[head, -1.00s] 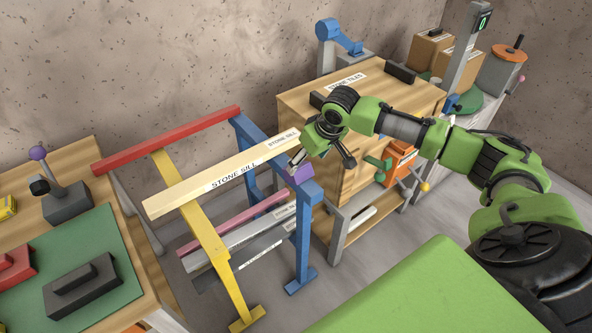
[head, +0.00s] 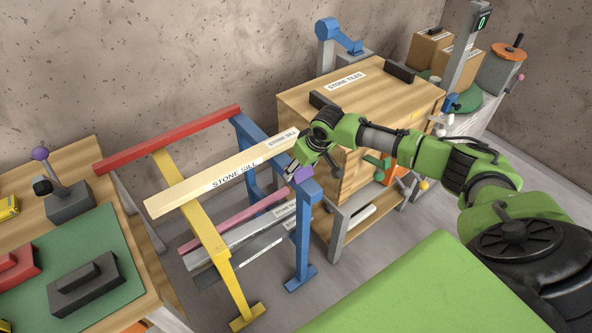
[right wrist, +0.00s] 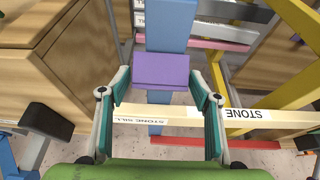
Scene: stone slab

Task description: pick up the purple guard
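The purple guard (head: 301,174) is a small block on the end of the blue trestle's top beam, beside the end of the pale stone sill. In the right wrist view the guard (right wrist: 161,71) lies ahead, between the lines of the two fingers. My right gripper (head: 294,168) is at the guard in the head view and partly covers it. In the right wrist view my right gripper (right wrist: 160,88) is open, with its fingers spread wider than the guard. Contact cannot be told. My left gripper is not in view.
The stone sill (head: 215,176) spans the yellow trestle (head: 205,235) and blue trestle (head: 304,235). A red beam (head: 170,138) lies behind it. A wooden cabinet (head: 375,105) stands close right of the blue trestle. More bars rest lower between the trestles.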

